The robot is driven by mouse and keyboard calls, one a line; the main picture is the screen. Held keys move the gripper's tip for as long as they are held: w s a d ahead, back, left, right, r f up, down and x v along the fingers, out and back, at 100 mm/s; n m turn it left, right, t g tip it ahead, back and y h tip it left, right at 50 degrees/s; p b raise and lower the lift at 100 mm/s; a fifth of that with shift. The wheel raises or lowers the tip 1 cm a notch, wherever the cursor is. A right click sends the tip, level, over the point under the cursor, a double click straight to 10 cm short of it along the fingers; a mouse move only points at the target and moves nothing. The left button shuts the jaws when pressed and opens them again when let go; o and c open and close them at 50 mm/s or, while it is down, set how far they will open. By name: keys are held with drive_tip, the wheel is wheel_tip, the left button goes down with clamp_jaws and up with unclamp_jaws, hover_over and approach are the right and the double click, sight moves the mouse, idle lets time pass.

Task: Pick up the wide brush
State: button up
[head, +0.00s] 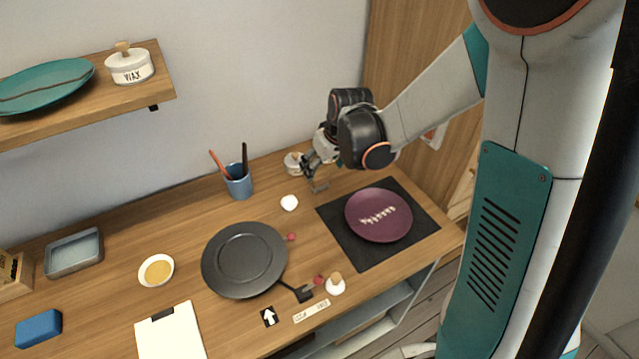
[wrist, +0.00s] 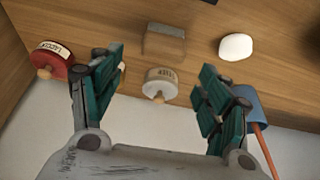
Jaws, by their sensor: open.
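A dark tool (head: 303,294) with a thin handle and a wider flat end lies at the front right of the grey plate; it looks like the wide brush, but I cannot tell for certain. My gripper (head: 317,180) is over the back of the desk, well away from that tool. In the wrist view my gripper (wrist: 160,88) is open, with its teal-padded fingers wide apart and nothing held. A white lidded jar (wrist: 160,85) shows between the fingers, and a grey-brown block-like object (wrist: 163,42) lies beyond it.
A blue cup (head: 238,183) holds a red and a black stick. A white lump (head: 289,202) lies near it. The grey plate (head: 245,260) and a purple plate on a black mat (head: 355,252) take up the middle and right. A red jar (wrist: 52,62) stands by the wall.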

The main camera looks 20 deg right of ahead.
sight(320, 175)
drive_tip(key=x, duration=0.1)
drive_tip(key=b+x, duration=0.1)
drive_tip(key=x, duration=0.1)
drive_tip(key=b+x, duration=0.1)
drive_tip(key=x, duration=0.1)
drive_tip(key=shift+s+f, duration=0.25)
drive_tip(key=shift+s, duration=0.15)
drive_tip(key=shift+w+f+b, duration=0.2)
drive_tip(key=shift+f+b, duration=0.1)
drive_tip(key=shift+f, duration=0.05)
drive_tip(key=shift+r, duration=0.1)
drive_tip(key=shift+c, duration=0.2)
drive_tip(key=c, duration=1.1)
